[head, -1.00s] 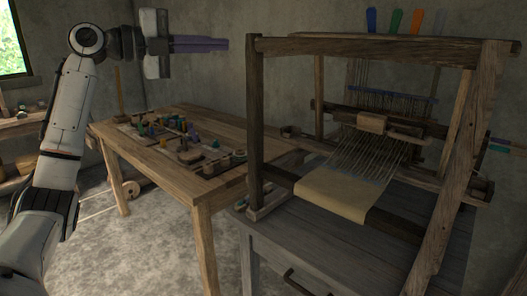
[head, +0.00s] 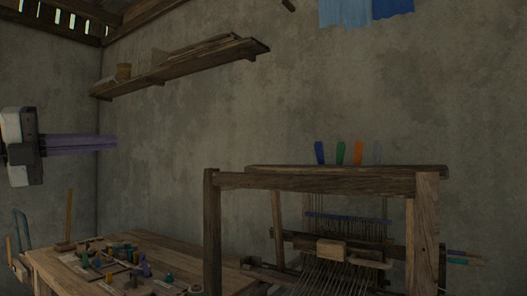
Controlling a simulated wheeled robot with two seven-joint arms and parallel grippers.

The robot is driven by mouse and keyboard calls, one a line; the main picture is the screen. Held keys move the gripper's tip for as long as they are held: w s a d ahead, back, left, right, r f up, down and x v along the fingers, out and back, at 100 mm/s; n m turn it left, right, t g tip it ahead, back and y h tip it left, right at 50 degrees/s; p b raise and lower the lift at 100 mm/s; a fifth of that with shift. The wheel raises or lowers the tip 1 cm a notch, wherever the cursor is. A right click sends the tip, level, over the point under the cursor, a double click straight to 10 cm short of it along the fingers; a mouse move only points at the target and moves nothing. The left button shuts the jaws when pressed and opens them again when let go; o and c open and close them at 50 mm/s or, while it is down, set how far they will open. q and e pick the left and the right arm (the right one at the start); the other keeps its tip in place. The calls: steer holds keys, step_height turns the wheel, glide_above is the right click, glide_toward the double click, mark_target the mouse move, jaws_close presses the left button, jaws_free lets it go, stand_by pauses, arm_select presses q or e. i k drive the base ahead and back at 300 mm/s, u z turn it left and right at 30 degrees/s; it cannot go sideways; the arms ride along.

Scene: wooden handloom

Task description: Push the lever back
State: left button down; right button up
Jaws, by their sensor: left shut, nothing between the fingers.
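The wooden handloom (head: 330,184) stands at the lower right in the head view. Several upright levers rise behind its top beam: a blue lever (head: 319,152), a green lever (head: 340,153), an orange lever (head: 358,152) and a grey lever (head: 377,153). I cannot tell which one the task means. My left gripper (head: 112,143), with long purple fingers, is at the left edge, pointing right. It is shut and empty, well apart from the loom and levers. The loom's lower part is cut off by the frame. My right gripper is not in view.
A wooden table (head: 45,264) with several small coloured pieces stands left of the loom. A wall shelf (head: 185,66) hangs above, and blue cloth (head: 365,12) hangs at the top. Thin bars with coloured ends (head: 465,256) stick out right of the loom. The space between gripper and levers looks clear.

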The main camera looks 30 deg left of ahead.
mark_target(318, 150)
steer(key=u, duration=2.65)
steer(key=i, duration=3.25)
steer(key=z, duration=4.6)
steer(key=i, duration=1.55)
